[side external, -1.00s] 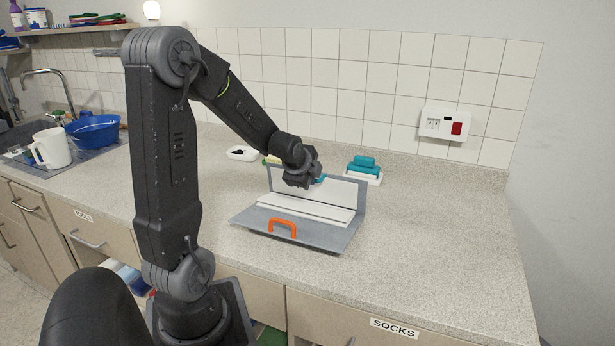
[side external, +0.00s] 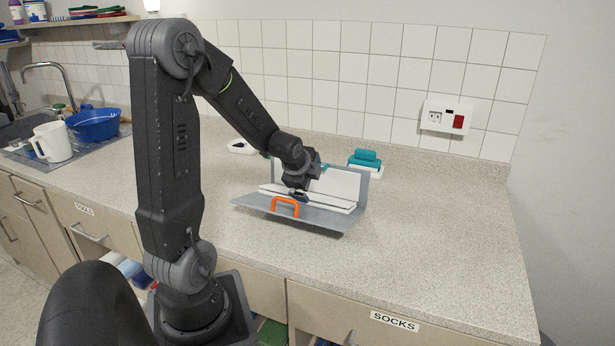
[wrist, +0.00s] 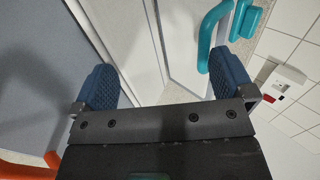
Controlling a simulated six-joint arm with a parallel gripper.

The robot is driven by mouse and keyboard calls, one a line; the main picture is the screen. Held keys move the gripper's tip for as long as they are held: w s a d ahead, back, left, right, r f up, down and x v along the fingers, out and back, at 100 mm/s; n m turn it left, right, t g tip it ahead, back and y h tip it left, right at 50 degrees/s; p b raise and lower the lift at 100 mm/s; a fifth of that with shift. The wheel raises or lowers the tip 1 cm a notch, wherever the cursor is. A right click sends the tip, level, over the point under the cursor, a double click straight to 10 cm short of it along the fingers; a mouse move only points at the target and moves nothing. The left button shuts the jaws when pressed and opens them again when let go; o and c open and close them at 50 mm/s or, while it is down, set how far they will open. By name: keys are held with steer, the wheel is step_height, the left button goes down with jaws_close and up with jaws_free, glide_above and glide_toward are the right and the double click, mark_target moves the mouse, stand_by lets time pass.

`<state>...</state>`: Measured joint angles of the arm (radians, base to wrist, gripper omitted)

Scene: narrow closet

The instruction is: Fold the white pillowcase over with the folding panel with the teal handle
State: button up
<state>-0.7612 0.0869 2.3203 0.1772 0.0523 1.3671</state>
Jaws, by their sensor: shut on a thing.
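The white pillowcase (side external: 335,203) lies as a narrow folded stack on the grey folding board (side external: 262,204). The folding panel with the teal handle (side external: 350,184) stands upright behind it. The teal handle (wrist: 205,42) shows near my right fingertip in the wrist view and is partly hidden by my arm in the side view. My gripper (side external: 301,196) is down at the stack, in front of the upright panel. Its blue fingers (wrist: 165,88) are far apart, with white material between them, seemingly the pillowcase; the contact itself is hidden.
An orange handle (side external: 285,207) is on the board's front flap. A teal block on a white dish (side external: 365,160) stands behind the board. A white dish (side external: 240,147) is at the back left. The counter to the right is clear. A tiled wall closes the back.

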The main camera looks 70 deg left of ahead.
steer(key=shift+s+d+f+g+h, duration=0.3)
steer(key=shift+s+d+f+g, duration=0.1)
steer(key=shift+s+d+f, duration=0.4)
steer(key=shift+c, duration=0.8)
steer(key=shift+s+d+r, duration=0.2)
steer(key=shift+s+r, duration=0.05)
steer(key=shift+r, duration=0.4)
steer(key=c, duration=0.7)
steer(key=shift+o, duration=0.2)
step_height(320, 180, up, 6)
steer(key=s+d, duration=0.1)
steer(key=shift+s+d+r+t, duration=0.25)
steer(key=shift+t, duration=0.15)
steer(key=s+d+r+n+h, duration=0.1)
steer(key=s+d+n, duration=0.1)
steer(key=d, duration=0.6)
steer(key=s+d+r+n+h, duration=0.2)
steer(key=s+d+n, duration=0.1)
steer(key=d, duration=0.5)
steer(key=s+d+r+n+h, duration=0.1)
steer(key=d+n, duration=0.3)
steer(key=d, duration=0.5)
steer(key=shift+s+r+h, duration=0.4)
steer(key=shift+s+r, duration=0.15)
steer(key=shift+s, duration=0.3)
